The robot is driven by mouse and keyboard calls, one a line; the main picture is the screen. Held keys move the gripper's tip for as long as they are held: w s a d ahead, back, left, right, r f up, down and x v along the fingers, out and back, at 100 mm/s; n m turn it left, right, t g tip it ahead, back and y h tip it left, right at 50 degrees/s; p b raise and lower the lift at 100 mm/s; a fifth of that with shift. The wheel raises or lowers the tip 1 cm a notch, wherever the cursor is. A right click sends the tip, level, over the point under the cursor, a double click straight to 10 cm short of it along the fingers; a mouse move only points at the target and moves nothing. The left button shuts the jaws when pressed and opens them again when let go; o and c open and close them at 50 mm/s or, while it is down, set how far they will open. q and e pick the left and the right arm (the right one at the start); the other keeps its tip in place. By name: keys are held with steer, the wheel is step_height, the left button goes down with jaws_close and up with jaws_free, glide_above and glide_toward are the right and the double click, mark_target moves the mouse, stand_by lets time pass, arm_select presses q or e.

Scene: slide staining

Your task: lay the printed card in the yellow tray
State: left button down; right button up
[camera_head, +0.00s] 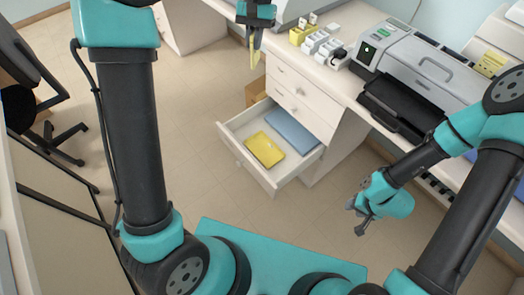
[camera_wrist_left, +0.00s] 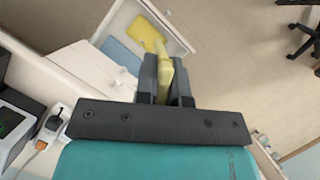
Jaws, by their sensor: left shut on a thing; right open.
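My left gripper (camera_head: 254,40) is at the top of the head view, beyond the open drawer. It is shut on a thin yellow piece (camera_head: 255,60), which hangs down edge-on; this may be the printed card, but no print can be made out. The yellow piece also shows between the fingers in the left wrist view (camera_wrist_left: 165,78). A flat yellow object (camera_head: 265,149), possibly the yellow tray, lies in the open drawer; it also shows in the left wrist view (camera_wrist_left: 146,34). The held piece is apart from it. My right gripper (camera_head: 357,219) is open and empty, low at the right.
The open drawer (camera_head: 236,157) also holds a flat blue item (camera_head: 292,130). The desk above carries a grey machine (camera_head: 420,62), a yellow block (camera_head: 300,36) and small white items. A yellow marked piece (camera_head: 490,64) is at the far right. An office chair (camera_head: 55,140) stands left.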

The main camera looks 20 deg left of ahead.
arm_select(q)
steer(key=w+f+m+y, duration=0.1)
steer(key=w+f+m, duration=0.2)
steer(key=f, duration=2.1)
steer(key=w+d+f+m+y, duration=0.1)
steer(key=w+f+m, duration=0.2)
steer(key=f, duration=2.2)
steer(key=shift+w+f+m+t, duration=0.15)
steer(key=shift+f+m+t, duration=0.15)
steer(key=shift+m+t, duration=0.1)
step_height(320, 180, down, 6)
steer(key=shift+f, duration=0.1)
steer(key=shift+f, duration=1.85)
